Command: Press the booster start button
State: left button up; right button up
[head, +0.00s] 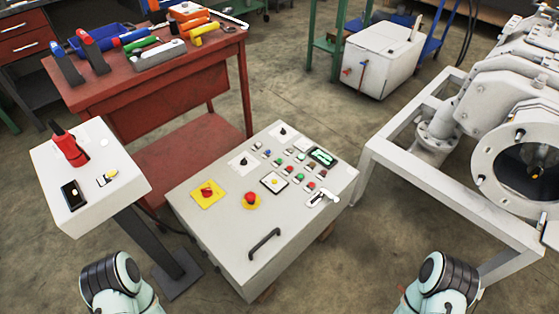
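A light grey control panel (217,237) stands on the floor in the middle of the head view. Its sloped top carries several small green and red buttons (298,177) in rows near its right side. The labels are too small to read, so I cannot tell which one is the booster start button. Parts of my two arms show at the bottom edge, away from the panel. Neither gripper is in view.
A smaller grey box (127,186) with a red handle stands on a post at the left. A red workbench (170,98) with tools is behind. A white frame (400,181) with a large flanged machine stands at the right. A dark handle (264,242) rises from the panel's front.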

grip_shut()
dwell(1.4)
